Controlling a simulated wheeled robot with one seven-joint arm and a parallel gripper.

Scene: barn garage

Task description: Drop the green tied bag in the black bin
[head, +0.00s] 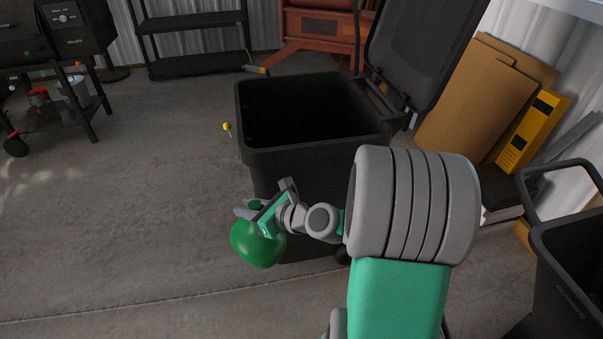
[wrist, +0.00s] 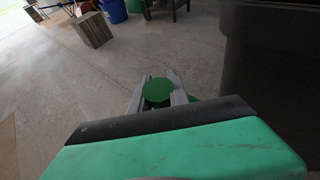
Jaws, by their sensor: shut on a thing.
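The green tied bag (head: 258,243) hangs from my gripper (head: 250,209), in front of the black bin's near left side and below its rim. My gripper is shut on the bag's tied top, which also shows between the fingers (wrist: 158,97) in the wrist view as a green disc (wrist: 157,89). The black bin (head: 310,157) stands upright in the middle of the head view. Its lid (head: 420,50) is swung open at the back right, and the opening is dark inside. In the wrist view the bin's dark wall (wrist: 275,70) fills the right side.
Another black container (head: 570,235) with a handle stands at the right edge. Cardboard sheets (head: 480,105) and a yellow box (head: 533,132) lean at the right wall. A black shelf (head: 195,40) and a grill (head: 55,40) stand behind at left.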

